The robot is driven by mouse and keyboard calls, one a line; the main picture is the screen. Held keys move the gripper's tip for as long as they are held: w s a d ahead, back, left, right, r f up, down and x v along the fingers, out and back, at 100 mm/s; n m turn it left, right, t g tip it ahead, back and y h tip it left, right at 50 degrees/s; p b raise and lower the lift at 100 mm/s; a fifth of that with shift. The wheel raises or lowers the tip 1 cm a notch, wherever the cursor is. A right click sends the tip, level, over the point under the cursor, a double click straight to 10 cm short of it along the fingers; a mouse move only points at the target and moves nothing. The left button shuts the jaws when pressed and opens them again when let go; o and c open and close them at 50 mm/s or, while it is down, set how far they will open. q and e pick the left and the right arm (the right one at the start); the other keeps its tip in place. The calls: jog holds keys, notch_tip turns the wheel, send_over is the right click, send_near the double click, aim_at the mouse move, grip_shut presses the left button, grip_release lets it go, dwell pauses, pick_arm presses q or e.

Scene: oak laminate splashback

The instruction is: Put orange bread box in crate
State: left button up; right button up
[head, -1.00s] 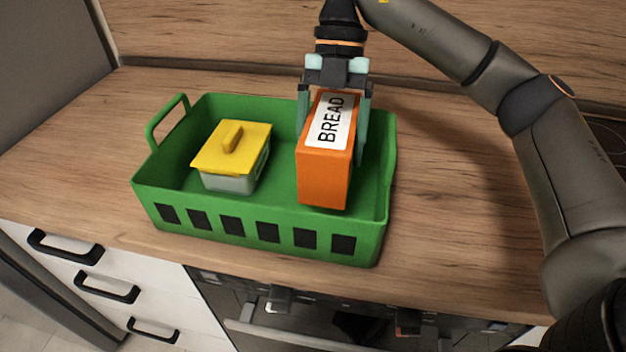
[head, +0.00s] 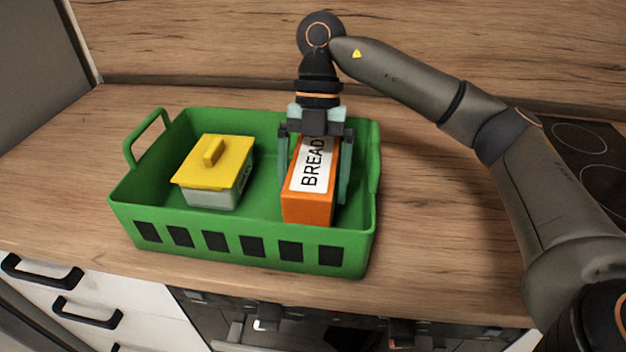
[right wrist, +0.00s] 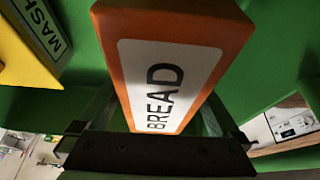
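The orange bread box (head: 308,208), with a white BREAD label, is upright inside the right half of the green crate (head: 240,245). My right gripper (head: 316,180) is over it from above, one finger on each long side, and appears shut on it. The crate's front wall hides the box's lower part, so I cannot tell whether it touches the crate floor. In the right wrist view the box (right wrist: 170,30) lies between the fingers (right wrist: 157,110). My left gripper is not in view.
A yellow-lidded pale tub (head: 212,165) is in the crate's left half, apart from the box. The crate stands on the wooden counter (head: 440,240), near its front edge. A black hob (head: 590,165) is at the right. A wooden splashback (head: 220,45) rises behind.

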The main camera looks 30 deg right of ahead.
jog(key=shift+r, duration=0.1)
jog(key=p+v, duration=0.3)
jog(key=v, duration=0.6)
jog(key=shift+r+p, duration=0.2)
jog(key=shift+p, duration=0.15)
jog(key=p+v, duration=0.1)
jog(key=v, duration=0.1)
jog(key=shift+w+r, duration=0.1)
jog(key=shift+r, duration=0.15)
jog(key=shift+d+r, duration=0.1)
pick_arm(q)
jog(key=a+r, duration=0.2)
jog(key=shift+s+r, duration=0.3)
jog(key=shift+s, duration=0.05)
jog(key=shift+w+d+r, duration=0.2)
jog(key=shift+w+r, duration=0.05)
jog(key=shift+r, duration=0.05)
